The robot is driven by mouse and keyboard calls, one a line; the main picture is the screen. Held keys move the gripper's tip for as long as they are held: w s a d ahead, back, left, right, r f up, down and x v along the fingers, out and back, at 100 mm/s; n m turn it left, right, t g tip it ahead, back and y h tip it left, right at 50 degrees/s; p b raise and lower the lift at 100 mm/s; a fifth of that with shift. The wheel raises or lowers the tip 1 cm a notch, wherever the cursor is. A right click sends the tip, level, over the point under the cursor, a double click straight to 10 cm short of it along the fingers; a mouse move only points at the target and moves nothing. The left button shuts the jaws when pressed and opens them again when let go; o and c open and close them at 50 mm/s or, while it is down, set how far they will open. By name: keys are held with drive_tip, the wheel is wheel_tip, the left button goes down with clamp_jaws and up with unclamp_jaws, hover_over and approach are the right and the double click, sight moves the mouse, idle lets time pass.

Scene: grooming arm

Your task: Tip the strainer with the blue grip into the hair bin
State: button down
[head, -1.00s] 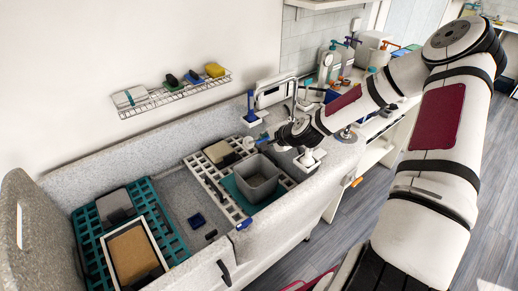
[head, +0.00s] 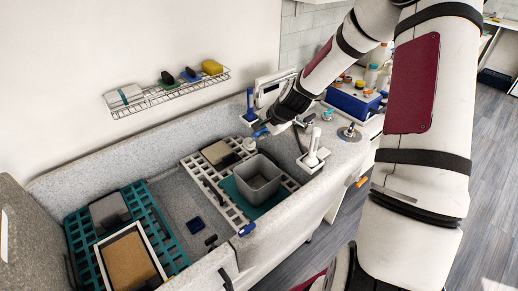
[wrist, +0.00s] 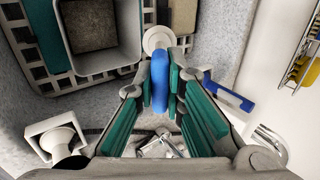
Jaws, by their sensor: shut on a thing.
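The strainer has a blue grip (wrist: 160,80) and a pale round head (wrist: 158,38) pointing away from my fingers. My gripper (wrist: 160,92) is shut on the blue grip in the wrist view. In the head view my gripper (head: 268,129) is over the back edge of the tub, with the strainer head (head: 249,144) just beyond it. A grey square bin (head: 257,183), which I take for the hair bin, stands on a teal mat in front of the strainer. In the wrist view the bin (wrist: 134,50) is left of the strainer head, with something brown inside. The strainer's contents are not visible.
A white holder (head: 313,156) stands on the tub rim, right of the bin. A blue-handled tool (head: 250,103) is upright by the wall. A teal grate (head: 180,258) with trays fills the tub's left end. A wire shelf (head: 170,93) hangs on the wall.

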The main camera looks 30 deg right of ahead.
drive_tip(key=shift+w+a+r+g+h+b, duration=0.15)
drive_tip(key=shift+w+g+b, duration=0.45)
drive_tip(key=shift+b, duration=0.85)
drive_tip(key=shift+w+a+r+g+h+b, duration=0.15)
drive_tip(key=shift+w+g+b, duration=0.4)
drive_tip(key=shift+b, duration=0.9)
drive_tip(key=shift+w+a+r+g+h+b, duration=0.15)
drive_tip(key=shift+w+g+b, duration=0.45)
drive_tip(key=shift+b, duration=0.85)
drive_tip(key=shift+w, duration=0.2)
drive_tip(key=shift+s+r, duration=0.1)
drive_tip(key=shift+r, duration=0.05)
drive_tip(key=shift+w+a+g+b, duration=0.15)
drive_tip(key=shift+w+g+b, duration=0.75)
drive_tip(key=shift+b, duration=0.15)
drive_tip(key=shift+w+f+g+b, duration=0.2)
drive_tip(key=shift+w+g+b, duration=0.1)
drive_tip(key=shift+w+g, duration=0.05)
drive_tip(key=shift+w+r+g+h, duration=0.15)
drive_tip(key=shift+g+h, duration=0.1)
drive_tip(key=shift+g, duration=0.15)
